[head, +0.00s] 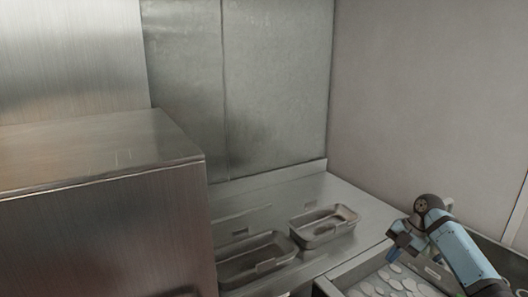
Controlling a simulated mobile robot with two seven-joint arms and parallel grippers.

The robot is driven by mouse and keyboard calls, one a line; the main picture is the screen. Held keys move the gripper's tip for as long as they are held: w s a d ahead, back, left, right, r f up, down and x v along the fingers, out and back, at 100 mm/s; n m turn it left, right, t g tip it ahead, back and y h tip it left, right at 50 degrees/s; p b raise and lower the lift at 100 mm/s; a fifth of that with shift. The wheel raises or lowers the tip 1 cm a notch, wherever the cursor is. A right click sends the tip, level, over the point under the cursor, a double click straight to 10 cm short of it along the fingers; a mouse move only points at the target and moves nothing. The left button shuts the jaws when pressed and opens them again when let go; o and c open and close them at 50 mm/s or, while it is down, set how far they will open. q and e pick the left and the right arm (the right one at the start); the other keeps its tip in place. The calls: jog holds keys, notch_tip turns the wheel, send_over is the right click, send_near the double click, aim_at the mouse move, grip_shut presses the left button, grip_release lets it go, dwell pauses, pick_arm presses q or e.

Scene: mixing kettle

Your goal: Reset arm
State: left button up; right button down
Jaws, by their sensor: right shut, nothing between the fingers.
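My right arm (462,252), with pale blue and dark links, comes in from the lower right in the head view. Its gripper (398,242) is shut and empty. In the picture it appears over the edge of a tray of pale round slices (388,284); I cannot tell the height between them. The fingertips are small and dark, partly hidden by the wrist. My left gripper is not in view.
A large steel cabinet (100,235) fills the left. A steel panel (275,90) and a plain wall (430,90) stand behind.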

jog(key=s+a+f+y, duration=0.2)
jog(key=s+a, duration=0.1)
jog(key=a, duration=0.2)
jog(key=w+d+m+t+h, duration=0.4)
jog(key=w+d+m+t, duration=0.25)
jog(key=w+m, duration=0.45)
jog(key=w+d+r+m+t+h, duration=0.3)
jog(key=r+m+t, duration=0.2)
jog(key=m, duration=0.1)
jog(key=w+d+r+m+t+h, duration=0.2)
jog(key=r+m+t, duration=0.3)
jog(key=s+a+f+g+y, duration=0.1)
jog(key=s+a+f+y, duration=0.1)
jog(key=s+a+f, duration=0.75)
jog(key=s+a+f+g+y, duration=0.1)
jog(key=s+a+f, duration=0.4)
jog(key=s+f, duration=0.85)
jog(key=s+a+f+g, duration=0.1)
jog(key=s+a+f, duration=0.1)
jog(key=s, duration=0.6)
jog(key=s+a+f+g+y, duration=0.1)
jog(key=s+a+f, duration=0.1)
jog(key=s+a, duration=0.3)
jog(key=s+a+f+m+g+y, duration=0.1)
jog(key=s+a+f, duration=0.2)
jog(key=s, duration=1)
jog(key=shift+a+p, duration=0.25)
jog(key=shift+p, duration=0.05)
